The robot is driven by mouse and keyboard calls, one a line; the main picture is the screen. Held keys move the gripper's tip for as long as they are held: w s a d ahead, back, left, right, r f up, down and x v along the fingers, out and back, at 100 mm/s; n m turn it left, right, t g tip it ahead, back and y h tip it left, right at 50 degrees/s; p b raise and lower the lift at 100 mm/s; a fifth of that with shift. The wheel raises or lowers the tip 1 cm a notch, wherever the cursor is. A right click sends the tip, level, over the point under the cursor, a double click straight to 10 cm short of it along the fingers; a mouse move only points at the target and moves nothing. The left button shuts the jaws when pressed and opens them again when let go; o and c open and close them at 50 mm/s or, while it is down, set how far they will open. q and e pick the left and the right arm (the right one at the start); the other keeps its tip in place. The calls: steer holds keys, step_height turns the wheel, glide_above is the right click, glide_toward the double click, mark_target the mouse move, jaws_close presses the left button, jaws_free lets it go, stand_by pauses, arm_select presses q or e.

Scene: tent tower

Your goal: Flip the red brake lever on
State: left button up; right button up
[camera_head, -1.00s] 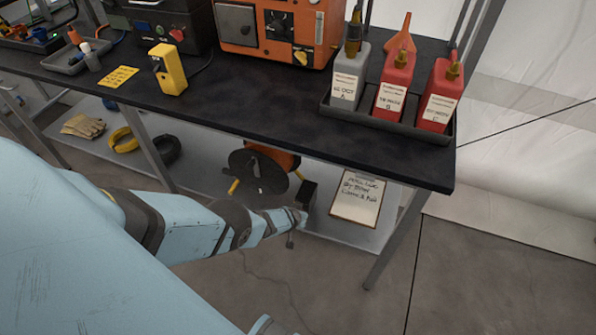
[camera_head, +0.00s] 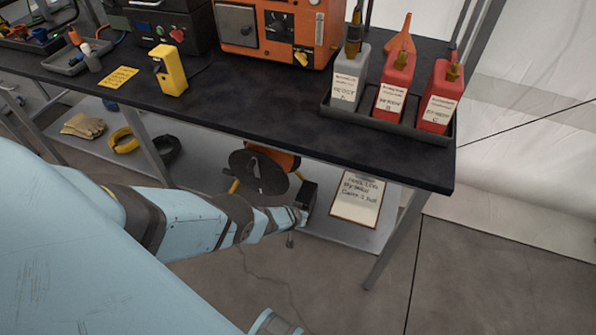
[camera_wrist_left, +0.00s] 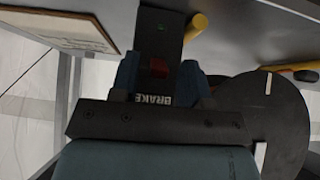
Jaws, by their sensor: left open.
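The red brake lever (camera_wrist_left: 158,67) shows in the left wrist view as a small red piece on a dark box (camera_wrist_left: 159,45) marked BRAKE, with a small green light above it. In the head view this dark box (camera_head: 309,194) is beside the black reel disc (camera_head: 258,172) under the bench. My left gripper (camera_wrist_left: 158,78) is open, with its bluish fingers on either side of the lever and label. I cannot tell whether they touch the box. In the head view my left gripper (camera_head: 298,215) is small and partly unclear at the box. My right gripper is not in view.
The black bench top (camera_head: 250,110) overhangs the lower shelf (camera_head: 205,180). A written board (camera_head: 357,198) lies right of the box, near a bench leg (camera_head: 396,240). Red and grey bottles stand in a tray (camera_head: 385,128) above. Open floor lies in front.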

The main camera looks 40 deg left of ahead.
arm_select(q)
steer(key=shift+s+r, duration=0.15)
steer(key=shift+r, duration=0.15)
steer(key=p+v, duration=1.3)
steer(key=p, duration=0.2)
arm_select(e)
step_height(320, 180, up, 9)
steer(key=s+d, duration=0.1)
arm_select(q)
steer(key=shift+s, duration=0.1)
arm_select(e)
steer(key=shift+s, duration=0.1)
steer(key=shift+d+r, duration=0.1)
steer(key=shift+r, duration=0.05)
